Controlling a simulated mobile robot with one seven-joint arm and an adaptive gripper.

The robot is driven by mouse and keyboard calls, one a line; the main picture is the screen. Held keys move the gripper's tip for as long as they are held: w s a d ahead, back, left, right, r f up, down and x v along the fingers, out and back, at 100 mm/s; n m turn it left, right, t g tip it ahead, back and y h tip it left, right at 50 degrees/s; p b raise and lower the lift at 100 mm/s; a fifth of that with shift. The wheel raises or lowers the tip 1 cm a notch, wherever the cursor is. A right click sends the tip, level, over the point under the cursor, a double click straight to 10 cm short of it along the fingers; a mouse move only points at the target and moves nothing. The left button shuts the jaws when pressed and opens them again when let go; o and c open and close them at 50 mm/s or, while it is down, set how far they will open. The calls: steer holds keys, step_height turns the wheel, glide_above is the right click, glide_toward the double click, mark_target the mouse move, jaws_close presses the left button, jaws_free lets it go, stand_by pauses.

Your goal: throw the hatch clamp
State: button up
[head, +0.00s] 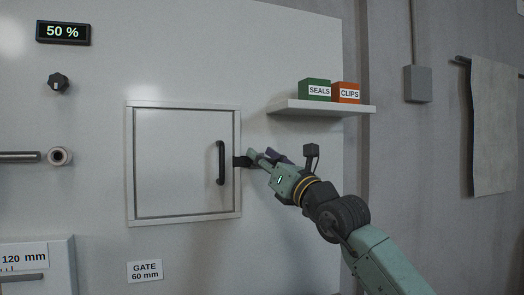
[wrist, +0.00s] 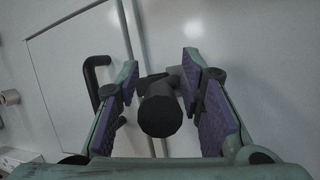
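The hatch (head: 178,170) is a square white door in a raised frame, closed flat in the white panel, with a black bar handle (head: 220,162) near its right side. The dark hatch clamp (head: 239,161) sits at the right edge of the frame, partly hidden by my gripper (head: 262,157). In the wrist view the clamp's dark round knob (wrist: 160,115) points at the camera, between the purple-padded fingers of my gripper (wrist: 162,75). The fingers are apart, with gaps on both sides of the knob. The handle (wrist: 98,78) shows left of the fingers.
A white shelf (head: 318,108) with a green SEALS box (head: 314,90) and an orange CLIPS box (head: 346,93) is above my gripper. A black knob (head: 57,82) and a pipe (head: 22,156) are left of the hatch. A cloth (head: 494,125) hangs far right.

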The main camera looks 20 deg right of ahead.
steer(key=shift+w+a+r, duration=0.1)
steer(key=shift+w, duration=0.25)
steer(key=shift+c, duration=0.4)
jaws_close()
steer(key=shift+a, duration=0.15)
